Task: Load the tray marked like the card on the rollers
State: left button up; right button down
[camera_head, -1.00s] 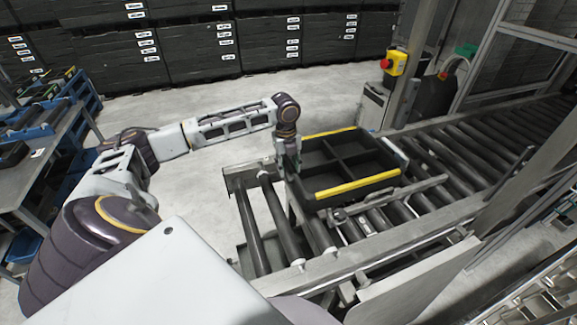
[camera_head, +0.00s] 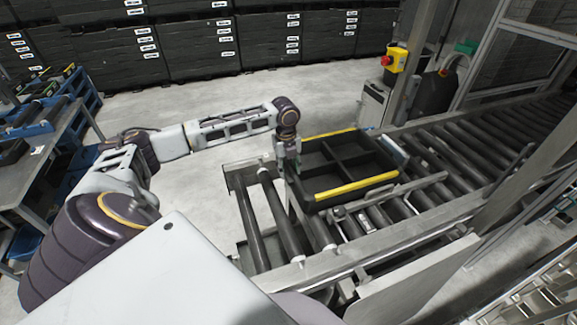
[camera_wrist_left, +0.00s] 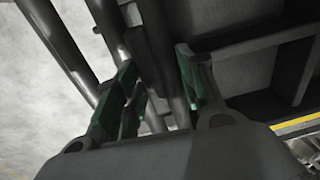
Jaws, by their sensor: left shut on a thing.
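A black tray (camera_head: 330,196) with several compartments and yellow strips along two opposite edges lies on the roller conveyor (camera_head: 285,222). Its compartments look empty. In the left wrist view, the green-padded fingers (camera_wrist_left: 155,95) stand beside the tray's dark wall (camera_wrist_left: 255,40), with rollers below. A small white and blue piece (camera_head: 393,151) shows at the tray's far right end; I cannot tell whether it is the card. The right gripper is out of view.
Bare rollers (camera_head: 450,160) run up to the right between metal rails. A yellow box with a red button (camera_head: 394,62) stands behind. Stacked black crates (camera_head: 200,45) line the back. The floor between is clear.

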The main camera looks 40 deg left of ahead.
pick_arm(q)
jog(key=shift+f, duration=0.95)
dwell(0.4)
jog(key=o, duration=1.3)
jog(key=shift+o, duration=0.6)
notch_tip(320, 180, up, 12)
jog(key=shift+s+a, duration=0.15)
jog(key=shift+s, duration=0.15)
